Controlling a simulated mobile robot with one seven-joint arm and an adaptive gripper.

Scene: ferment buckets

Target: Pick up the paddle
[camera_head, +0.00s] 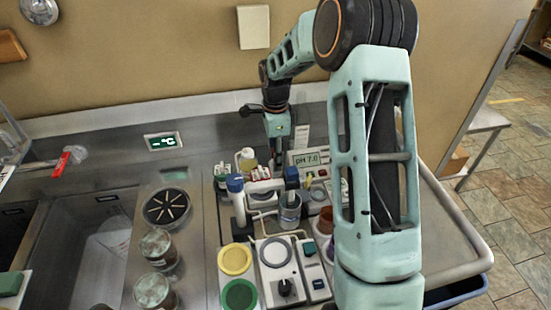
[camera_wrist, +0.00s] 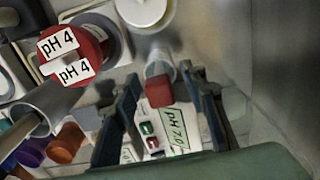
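I cannot tell for certain which thing is the paddle. A red and white item (camera_head: 66,160) lies by the sink at the left. A blue-topped piece (camera_head: 291,175) stands in a clear beaker (camera_head: 290,212). My gripper (camera_head: 276,158) points down at the back of the bench, left of the pH 7.0 meter (camera_head: 308,157). In the wrist view its two dark fingers (camera_wrist: 165,95) are apart. A red-ended piece (camera_wrist: 158,91) shows between them, with gaps to both sides, above the meter's display (camera_wrist: 178,130). Whether it lies at fingertip depth is unclear.
A blue-capped white cylinder (camera_head: 237,197), yellow lid (camera_head: 235,259), green lid (camera_head: 240,294) and jars (camera_head: 158,249) crowd the bench. My forearm hides part of the right side.

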